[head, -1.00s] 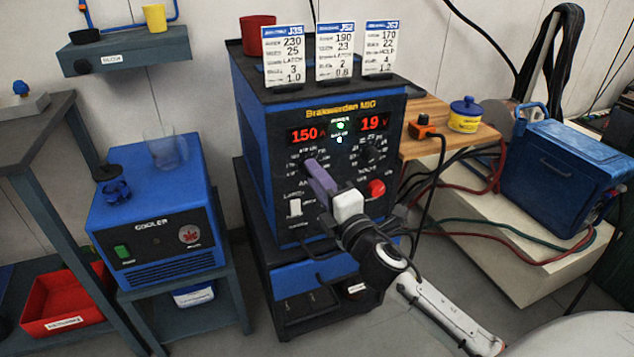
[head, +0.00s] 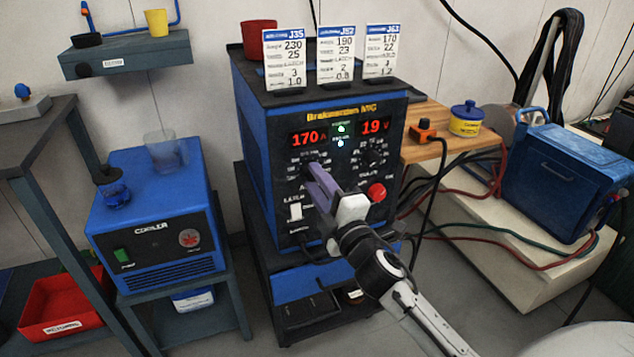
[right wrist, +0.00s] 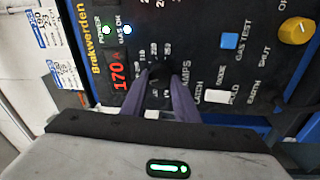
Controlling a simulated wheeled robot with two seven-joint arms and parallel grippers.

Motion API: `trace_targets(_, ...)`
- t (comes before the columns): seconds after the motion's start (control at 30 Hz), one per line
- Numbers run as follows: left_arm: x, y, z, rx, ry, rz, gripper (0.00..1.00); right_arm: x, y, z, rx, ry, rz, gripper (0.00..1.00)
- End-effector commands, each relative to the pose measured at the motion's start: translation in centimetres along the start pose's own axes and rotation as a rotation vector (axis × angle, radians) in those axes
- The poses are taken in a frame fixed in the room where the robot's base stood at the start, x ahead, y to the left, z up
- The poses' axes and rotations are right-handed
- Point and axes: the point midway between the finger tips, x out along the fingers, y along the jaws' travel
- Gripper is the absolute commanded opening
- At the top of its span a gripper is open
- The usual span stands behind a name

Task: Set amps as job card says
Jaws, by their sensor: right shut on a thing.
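The blue welder (head: 262,125) has a black front panel, with red displays reading 170 A (head: 308,138) and 19 V (head: 375,127). My right gripper (head: 312,170) has its purple fingers shut on the dark amps knob (right wrist: 158,94), which they partly cover. Three job cards stand on the welder: J35 (head: 284,60) with 230 at the top, J52 (head: 341,55) with 190, and J63 (head: 382,52) with 170. My left gripper is not in view.
The volts knob (head: 376,158) and a red button (head: 377,192) are right of my gripper. A white latch/hold switch (head: 295,211) sits below the amps knob. A blue cooler (head: 150,225) stands at left.

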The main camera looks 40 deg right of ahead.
Motion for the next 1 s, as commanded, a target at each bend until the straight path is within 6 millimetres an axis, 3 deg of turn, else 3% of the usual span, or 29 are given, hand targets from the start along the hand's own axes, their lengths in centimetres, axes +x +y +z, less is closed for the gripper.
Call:
trace_targets(0.07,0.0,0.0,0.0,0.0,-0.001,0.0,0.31,0.0,-0.1,0.0,-0.001,0.0,-0.001,0.05)
trace_targets(0.1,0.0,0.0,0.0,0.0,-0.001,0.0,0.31,0.0,-0.1,0.0,-0.001,0.0,-0.001,0.33)
trace_targets(0.2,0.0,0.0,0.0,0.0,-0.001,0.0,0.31,0.0,0.0,0.0,-0.002,0.0,-0.001,0.46)
trace_targets(0.57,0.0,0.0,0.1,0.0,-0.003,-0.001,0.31,-0.6,-0.1,0.0,-0.001,0.0,-0.002,0.46)
trace_targets(1.0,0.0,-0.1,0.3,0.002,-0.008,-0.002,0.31,-8.3,-0.1,0.0,-0.001,-0.001,-0.004,0.46)
